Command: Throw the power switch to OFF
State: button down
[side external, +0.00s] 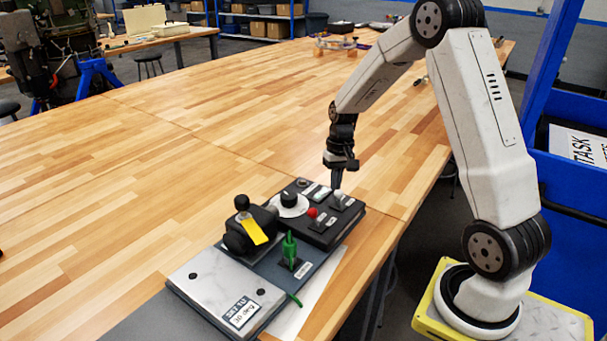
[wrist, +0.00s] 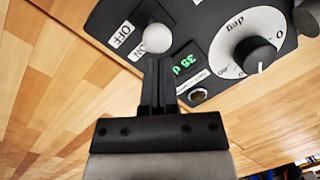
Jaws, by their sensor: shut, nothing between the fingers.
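The power switch has a white ball knob (wrist: 157,38) on a lever, on a black control box (side external: 350,215). In the wrist view, an OFF label (wrist: 122,35) and an ON label (wrist: 139,50) are beside it; the ball appears nearer ON. The knob also shows in the side view (side external: 338,194), just under my gripper (side external: 338,184). My gripper is shut and empty, pointing down. In the wrist view its fingertips (wrist: 157,62) are right beside the ball; I cannot tell whether they touch. The lever's foot is mostly hidden by the ball.
A dial (side external: 289,203), a red knob (side external: 312,212) and a display (wrist: 186,65) share the box. A green lever (side external: 290,250) and a black part with a yellow tag (side external: 254,227) stand nearer the camera. The wooden table (side external: 180,130) beyond is largely clear.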

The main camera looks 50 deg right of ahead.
jog(key=shift+s+t, duration=0.1)
jog(key=shift+t, duration=0.2)
jog(key=shift+s+r, duration=0.15)
jog(key=shift+s, duration=0.3)
dwell(0.3)
jog(key=shift+s, duration=0.5)
jog(key=shift+w, duration=0.15)
jog(key=shift+w+f, duration=0.3)
jog(key=shift+w, duration=0.3)
dwell(0.5)
